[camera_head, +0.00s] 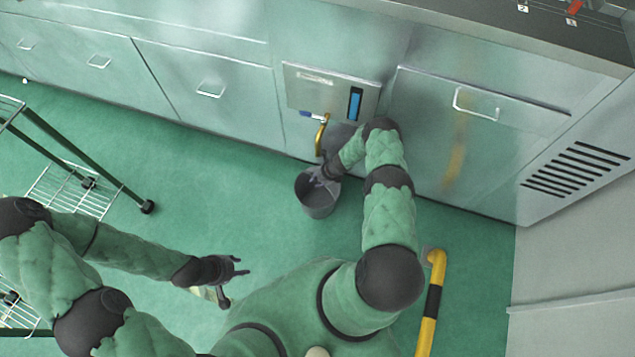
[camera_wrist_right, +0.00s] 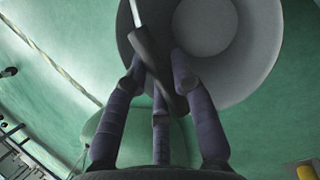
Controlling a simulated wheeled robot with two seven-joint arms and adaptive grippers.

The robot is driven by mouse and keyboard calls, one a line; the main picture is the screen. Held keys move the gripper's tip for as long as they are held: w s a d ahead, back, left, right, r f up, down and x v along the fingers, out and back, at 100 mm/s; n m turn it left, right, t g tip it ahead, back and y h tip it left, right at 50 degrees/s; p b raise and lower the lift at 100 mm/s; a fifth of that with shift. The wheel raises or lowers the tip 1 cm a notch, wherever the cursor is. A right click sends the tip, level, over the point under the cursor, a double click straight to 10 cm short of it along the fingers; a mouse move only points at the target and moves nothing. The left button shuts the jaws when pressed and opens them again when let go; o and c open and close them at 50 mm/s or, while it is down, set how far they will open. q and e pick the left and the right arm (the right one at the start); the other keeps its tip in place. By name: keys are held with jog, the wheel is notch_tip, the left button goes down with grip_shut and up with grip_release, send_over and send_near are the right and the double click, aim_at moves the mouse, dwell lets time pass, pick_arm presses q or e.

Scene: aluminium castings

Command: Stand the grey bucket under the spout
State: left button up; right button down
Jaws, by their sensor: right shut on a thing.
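The grey bucket (camera_head: 320,207) is in front of the steel cabinets, mouth up and slightly tilted in the head view. The brass spout (camera_head: 321,137) with a blue lever (camera_head: 311,115) comes out of a cabinet panel, just behind the bucket. My right gripper (camera_head: 321,176) is at the bucket's rim. In the right wrist view its fingers (camera_wrist_right: 162,90) are closed around a dark bar, which looks like the handle grip, with the bucket (camera_wrist_right: 262,45) beyond. I cannot tell whether the bucket touches the floor. My left gripper (camera_head: 238,280) is open and empty, low over the floor.
Wire-shelf carts (camera_head: 75,188) stand at the left. A yellow and black rail (camera_head: 432,300) is at the lower right. Green floor (camera_head: 215,185) is clear left of the bucket.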

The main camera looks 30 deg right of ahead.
dwell(0.3)
jog(key=c, duration=1)
grip_release()
jog(key=shift+f, duration=0.1)
jog(key=shift+c, duration=0.2)
jog(key=p+v, duration=0.6)
jog(key=v, duration=0.6)
